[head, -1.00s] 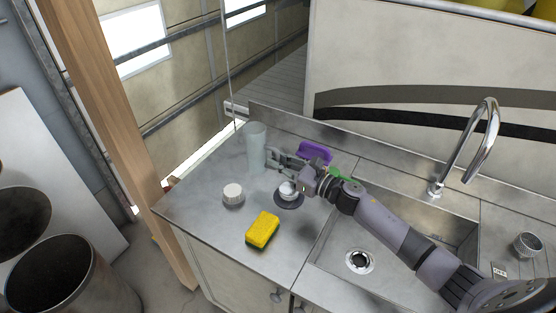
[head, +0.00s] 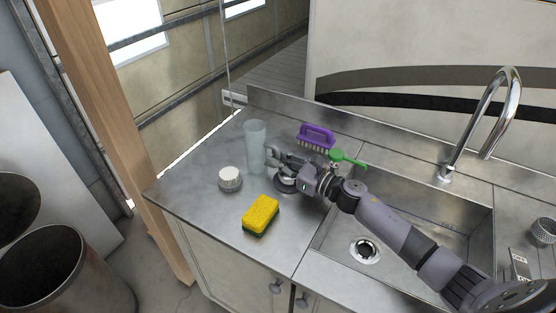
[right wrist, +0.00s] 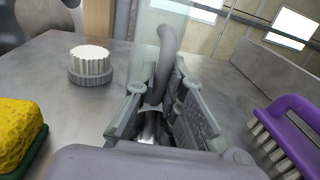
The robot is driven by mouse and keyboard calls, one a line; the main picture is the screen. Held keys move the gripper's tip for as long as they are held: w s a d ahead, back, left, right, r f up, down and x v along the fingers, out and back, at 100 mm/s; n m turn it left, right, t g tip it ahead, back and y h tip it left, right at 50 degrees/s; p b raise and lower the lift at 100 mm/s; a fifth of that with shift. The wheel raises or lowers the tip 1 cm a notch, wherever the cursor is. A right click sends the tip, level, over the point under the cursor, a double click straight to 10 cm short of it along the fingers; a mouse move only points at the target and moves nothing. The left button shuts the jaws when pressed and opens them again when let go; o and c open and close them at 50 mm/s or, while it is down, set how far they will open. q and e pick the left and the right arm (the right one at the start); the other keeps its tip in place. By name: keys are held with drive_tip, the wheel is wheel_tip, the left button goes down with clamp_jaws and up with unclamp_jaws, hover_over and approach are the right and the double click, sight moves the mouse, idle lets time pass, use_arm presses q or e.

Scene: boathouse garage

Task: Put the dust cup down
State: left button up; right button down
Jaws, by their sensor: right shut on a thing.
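The dust cup (head: 254,140) is a tall, pale, see-through cylinder at the back left of the steel counter (head: 195,205). It is upright, with its base at or just above the counter; I cannot tell if it touches. My right gripper (head: 271,155) comes in from the right and is shut on the cup's grey curved handle (right wrist: 167,45). In the right wrist view, the fingers (right wrist: 152,108) flank the handle's lower end, and the clear wall (right wrist: 146,40) shows behind. My left gripper is not in view.
A white ribbed cap (head: 230,178) and yellow-green sponge (head: 261,214) lie nearby. A purple brush (head: 316,136) and green-handled brush (head: 347,157) are behind; the sink (head: 400,235) is right. Counter left of the cap is clear.

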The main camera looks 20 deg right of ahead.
drive_tip(key=shift+r, duration=0.1)
drive_tip(key=shift+f+b, duration=0.35)
idle(0.4)
drive_tip(key=c, duration=1.6)
unclamp_jaws()
drive_tip(key=shift+c, duration=0.2)
drive_tip(key=c, duration=0.4)
drive_tip(key=shift+o, duration=0.2)
